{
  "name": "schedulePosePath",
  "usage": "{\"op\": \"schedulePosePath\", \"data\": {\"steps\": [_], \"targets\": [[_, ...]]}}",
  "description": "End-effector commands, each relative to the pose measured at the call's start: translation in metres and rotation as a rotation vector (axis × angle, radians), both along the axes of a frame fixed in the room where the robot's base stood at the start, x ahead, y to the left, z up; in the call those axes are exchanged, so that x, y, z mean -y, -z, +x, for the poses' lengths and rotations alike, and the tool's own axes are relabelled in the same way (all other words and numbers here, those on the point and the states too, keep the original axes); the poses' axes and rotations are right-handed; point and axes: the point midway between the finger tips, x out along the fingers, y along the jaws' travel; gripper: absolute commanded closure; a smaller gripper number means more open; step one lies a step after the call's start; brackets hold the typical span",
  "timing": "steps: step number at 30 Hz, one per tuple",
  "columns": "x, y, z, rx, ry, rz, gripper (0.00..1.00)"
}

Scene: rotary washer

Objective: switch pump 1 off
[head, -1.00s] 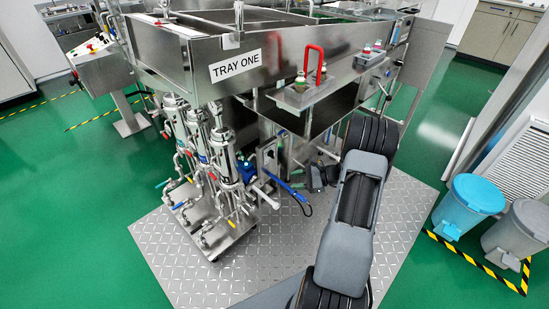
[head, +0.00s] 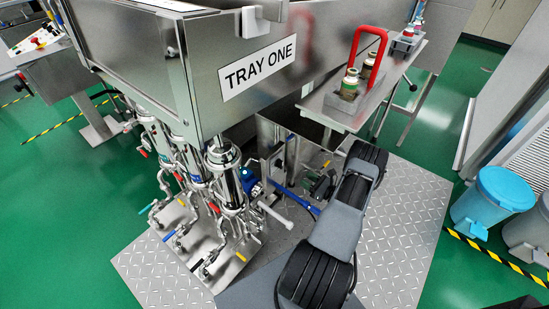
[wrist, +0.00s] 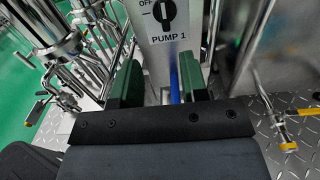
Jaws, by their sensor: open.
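In the wrist view a grey steel panel (wrist: 172,60) labelled PUMP 1 stands in front of my gripper. Its black rotary knob (wrist: 155,12) sits above the label, with the word OFF at its upper left. The top of the knob area is cut off by the picture edge. I cannot tell for sure which way the knob points. My gripper (wrist: 160,62) is open and empty, its two green fingers apart, below the knob and label and not touching the knob. In the head view my gripper (head: 322,184) shows small and dark beyond my arm, and the knob cannot be made out.
The steel tank marked TRAY ONE (head: 250,75) overhangs the area. Pipes and valves with coloured handles (head: 205,200) stand at left. A shelf with a red handle (head: 370,45) juts out above right. A yellow-handled valve (wrist: 290,146) is at right in the wrist view. Chequered floor plate (head: 400,225) is clear at right.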

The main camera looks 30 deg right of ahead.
Motion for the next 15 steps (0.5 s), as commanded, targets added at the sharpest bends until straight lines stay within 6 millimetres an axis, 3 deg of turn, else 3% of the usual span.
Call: {"op": "schedulePosePath", "data": {"steps": [5, 15], "targets": [[-0.002, 0.006, 0.012, 0.002, 0.018, 0.01, 0.6], [-0.023, 0.006, 0.073, 0.001, 0.017, 0.009, 0.6]]}}
